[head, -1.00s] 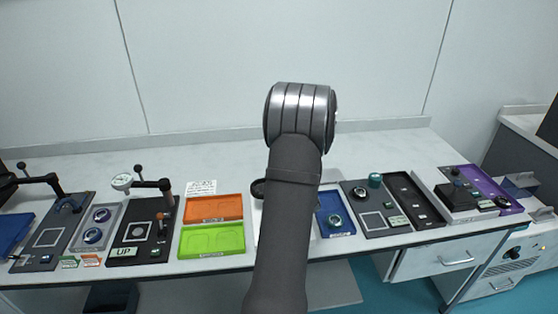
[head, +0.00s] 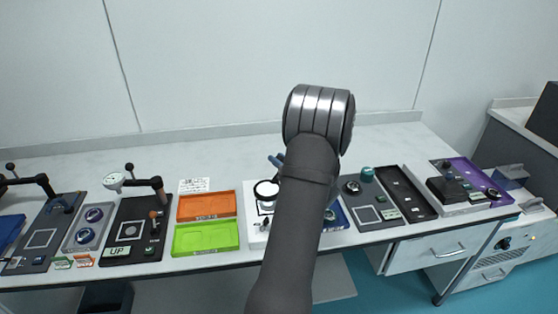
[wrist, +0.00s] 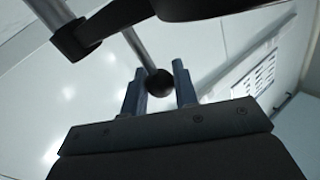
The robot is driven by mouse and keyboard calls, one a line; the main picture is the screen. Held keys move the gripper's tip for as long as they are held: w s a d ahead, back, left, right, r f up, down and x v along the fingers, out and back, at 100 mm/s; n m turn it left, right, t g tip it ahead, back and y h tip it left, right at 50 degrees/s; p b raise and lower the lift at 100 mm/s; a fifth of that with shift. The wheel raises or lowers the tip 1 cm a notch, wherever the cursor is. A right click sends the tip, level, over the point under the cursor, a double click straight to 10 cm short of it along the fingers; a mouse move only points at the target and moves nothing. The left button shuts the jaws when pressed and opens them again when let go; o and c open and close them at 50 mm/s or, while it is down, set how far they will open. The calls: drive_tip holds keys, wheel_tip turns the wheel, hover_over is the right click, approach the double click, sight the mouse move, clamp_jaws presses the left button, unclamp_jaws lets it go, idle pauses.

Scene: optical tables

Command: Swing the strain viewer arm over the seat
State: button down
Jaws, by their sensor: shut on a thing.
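In the head view a white station plate (head: 252,222) stands right of the orange and green trays. A round black-rimmed viewer head (head: 266,190) shows above it. The rest of the viewer arm is hidden behind my dark arm. My gripper (head: 276,160) shows only as blue-grey fingertips at the left of my arm. In the wrist view a black ball knob (wrist: 160,82) on a metal rod (wrist: 139,47) sits between the two fingers of my gripper (wrist: 161,92), which is shut on it. A dark arm piece (wrist: 75,38) crosses above. The seat is hard to make out.
An orange tray (head: 209,197) and a green tray (head: 178,240) lie to the left. A grey plate (head: 385,220) and a black tray (head: 408,190) lie to the right. The table's back strip is clear.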

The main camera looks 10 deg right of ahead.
drive_tip(key=c, duration=1.2)
unclamp_jaws()
drive_tip(key=shift+s+d, duration=0.1)
drive_tip(key=shift+d, duration=0.05)
drive_tip(key=v, duration=1.7)
drive_tip(key=shift+s+f, duration=0.1)
drive_tip(key=shift+r, duration=2.55)
drive_tip(key=shift+f, duration=0.1)
